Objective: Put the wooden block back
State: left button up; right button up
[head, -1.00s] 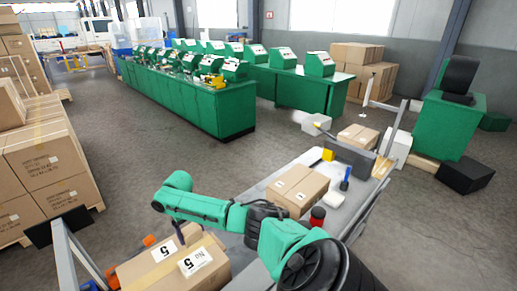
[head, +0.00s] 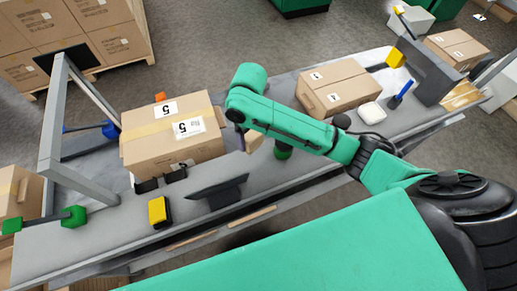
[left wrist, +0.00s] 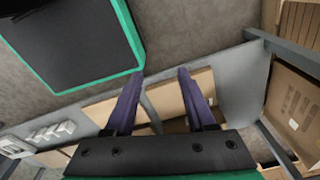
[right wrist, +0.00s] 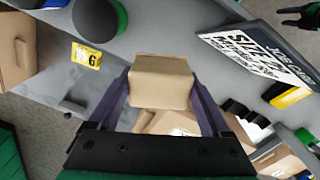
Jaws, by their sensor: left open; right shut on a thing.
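The wooden block (right wrist: 160,82) is a plain tan block held between the two purple fingers of my right gripper (right wrist: 162,100) in the right wrist view. In the head view the block (head: 254,141) shows partly behind my right gripper (head: 244,138), above the grey bench (head: 120,228) and just right of a taped carton labelled 5 (head: 150,150). My left gripper (left wrist: 160,98) is open and empty in the left wrist view, and it is outside the head view.
A dark sign stand (head: 217,190) and a yellow item (head: 158,212) stand near the bench's front edge. A green cylinder (head: 283,152) is close right of the block. Further right are a carton (head: 340,88), a white dish (head: 371,112) and a grey bin (head: 428,75).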

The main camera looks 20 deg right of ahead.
jog(key=f, duration=1.1)
jog(key=shift+d, duration=0.4)
jog(key=shift+f, duration=0.1)
jog(key=shift+d+f, duration=0.1)
jog(key=shift+f, duration=0.05)
jog(key=o, duration=1)
notch_tip(320, 180, up, 12)
jog(key=shift+r, duration=0.2)
pick_arm(q)
jog(key=shift+w+d+r, duration=0.1)
jog(key=shift+d+r, duration=0.15)
jog(key=shift+d, duration=0.55)
